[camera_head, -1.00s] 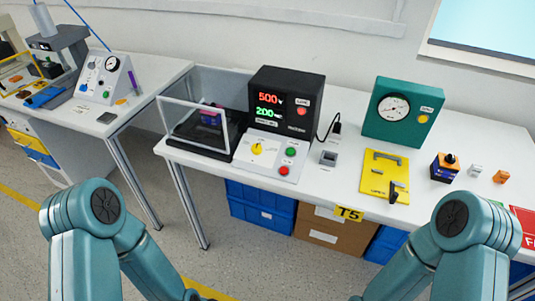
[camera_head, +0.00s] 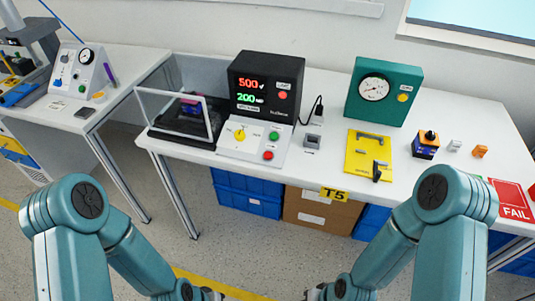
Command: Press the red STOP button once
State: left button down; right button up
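A white sloped control panel (camera_head: 234,149) stands on the bench in front of a black tester box (camera_head: 262,111) with lit displays reading 500 and 200. On the panel are a yellow rotary knob (camera_head: 239,135), a green button (camera_head: 274,135) and a red button (camera_head: 268,155) at the lower right. Another red button or lamp (camera_head: 283,95) is on the tester's face. Its small labels are too small to read. My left gripper (camera_head: 215,296) and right gripper (camera_head: 312,294) are low at the bottom edge, below and apart from the bench. Their fingers are mostly cut off.
A clear-walled enclosure (camera_head: 150,113) stands left of the panel. Right of it are a small grey block (camera_head: 312,142), a yellow plate (camera_head: 360,160) with black handles and a green gauge box (camera_head: 388,112). Blue bins (camera_head: 245,192) and a cardboard box (camera_head: 318,211) sit under the bench.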

grip_shut()
dwell(1.5)
